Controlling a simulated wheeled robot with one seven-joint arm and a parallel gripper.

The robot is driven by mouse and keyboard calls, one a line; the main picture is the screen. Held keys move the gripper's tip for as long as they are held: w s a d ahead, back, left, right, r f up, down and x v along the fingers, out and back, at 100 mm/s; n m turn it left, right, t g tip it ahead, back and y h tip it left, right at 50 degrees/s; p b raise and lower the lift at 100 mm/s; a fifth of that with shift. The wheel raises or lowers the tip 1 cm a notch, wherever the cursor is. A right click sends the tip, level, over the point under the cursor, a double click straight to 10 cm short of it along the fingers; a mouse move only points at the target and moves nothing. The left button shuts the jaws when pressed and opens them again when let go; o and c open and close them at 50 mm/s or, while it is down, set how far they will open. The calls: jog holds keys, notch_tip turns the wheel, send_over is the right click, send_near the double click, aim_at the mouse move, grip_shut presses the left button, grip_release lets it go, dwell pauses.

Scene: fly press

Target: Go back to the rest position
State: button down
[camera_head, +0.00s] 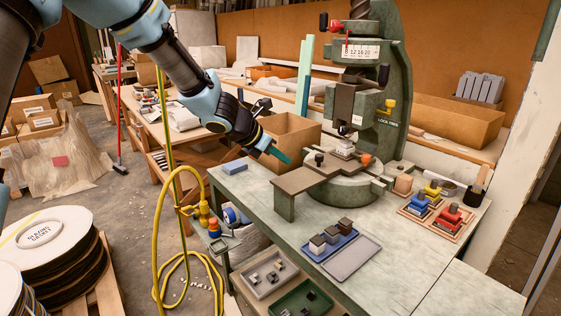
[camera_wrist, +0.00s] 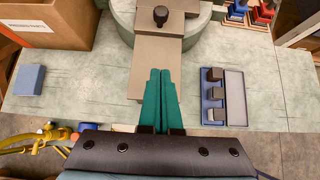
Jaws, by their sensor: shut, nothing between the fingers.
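My gripper (camera_head: 281,156) is in the air in front of the green fly press (camera_head: 372,110). Its teal fingers (camera_wrist: 160,101) lie side by side, shut and empty, in the wrist view. In that view they overlap the grey flat plate (camera_wrist: 158,60) that sticks out from the press base. I cannot tell the exact height above the plate, but nothing is in the fingers. My arm reaches in from the upper left of the head view. A small light block (camera_head: 343,147) sits under the press ram.
A cardboard box (camera_head: 290,138) stands left of the press. A blue block (camera_head: 234,167) lies near the table's left edge. A blue tray (camera_head: 322,251) with dark-topped blocks and a grey lid (camera_head: 353,261) lie in front. Red, yellow and blue pieces stand right. A yellow hose (camera_head: 158,215) hangs left.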

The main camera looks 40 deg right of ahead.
jog(key=shift+a+r, duration=0.1)
jog(key=shift+a, duration=0.05)
jog(key=w+a+m+t+y, duration=0.15)
jog(key=w+a+m, duration=0.25)
jog(key=a, duration=0.8)
jog(key=w+a+m+y, duration=0.2)
jog(key=w+a+m, duration=0.25)
jog(key=a, duration=0.75)
jog(key=s+a+m+y, duration=0.2)
jog(key=a+m, duration=0.1)
jog(key=a, duration=0.7)
jog(key=s+a+f+m+y, duration=0.1)
jog(key=s+a+m, duration=0.1)
jog(key=a, duration=0.8)
jog(key=s+a+m+y, duration=0.2)
jog(key=a+m, duration=0.3)
jog(key=a, duration=0.5)
jog(key=shift+s+f+y, duration=0.15)
jog(key=shift+s+y, duration=0.05)
jog(key=shift+y, duration=0.15)
jog(key=shift+t, duration=0.25)
